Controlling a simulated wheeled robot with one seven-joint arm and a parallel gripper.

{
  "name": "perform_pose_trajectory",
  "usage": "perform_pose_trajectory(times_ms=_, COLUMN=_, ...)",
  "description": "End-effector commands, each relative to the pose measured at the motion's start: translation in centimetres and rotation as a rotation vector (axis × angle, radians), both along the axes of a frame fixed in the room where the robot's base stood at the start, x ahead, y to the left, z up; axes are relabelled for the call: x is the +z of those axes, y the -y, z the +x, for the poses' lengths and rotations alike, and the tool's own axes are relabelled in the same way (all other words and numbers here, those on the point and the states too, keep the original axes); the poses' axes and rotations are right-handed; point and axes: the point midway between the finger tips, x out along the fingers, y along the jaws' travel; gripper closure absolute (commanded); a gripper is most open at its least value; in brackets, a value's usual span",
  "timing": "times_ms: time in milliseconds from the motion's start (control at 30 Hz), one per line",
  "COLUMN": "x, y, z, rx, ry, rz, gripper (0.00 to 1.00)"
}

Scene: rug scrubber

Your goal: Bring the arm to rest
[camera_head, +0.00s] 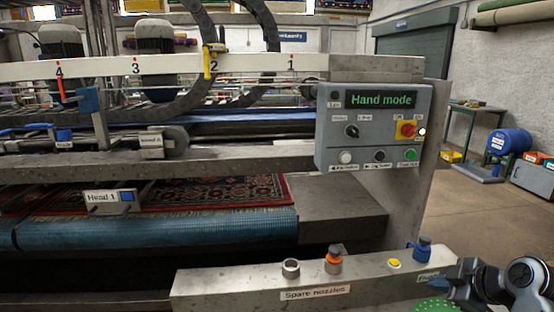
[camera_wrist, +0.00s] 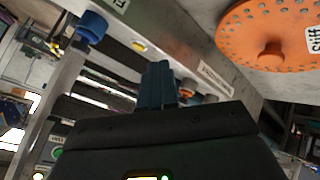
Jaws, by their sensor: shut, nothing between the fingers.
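My gripper (camera_wrist: 158,68) has dark blue fingers that are shut together with nothing between them in the wrist view. In the head view my gripper (camera_head: 456,280) is at the lower right, beside the right end of the grey spare-nozzle rail (camera_head: 375,275). My dark arm runs off the right edge there. I cannot tell from these views whether the gripper touches the rail.
The rail bears an empty ring (camera_head: 291,268), an orange nozzle (camera_head: 334,259), a yellow piece (camera_head: 394,263) and a blue nozzle (camera_head: 423,249). An orange disc (camera_wrist: 285,30) shows close by. The control panel (camera_head: 373,126) reads "Hand mode". A patterned rug (camera_head: 220,193) lies in the machine.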

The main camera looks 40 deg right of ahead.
Motion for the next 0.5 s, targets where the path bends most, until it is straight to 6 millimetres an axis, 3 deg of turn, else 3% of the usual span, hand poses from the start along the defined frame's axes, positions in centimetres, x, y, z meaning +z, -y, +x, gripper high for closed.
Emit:
perform_pose_trajectory(times_ms=267, x=-2.5, y=-4.5, z=0.9, rx=-0.061, ry=0.028, rz=0.04, gripper=1.0)
perform_pose_trajectory(times_ms=500, x=-5.3, y=-11.2, z=0.8, rx=-0.141, ry=0.076, rz=0.091, gripper=1.0)
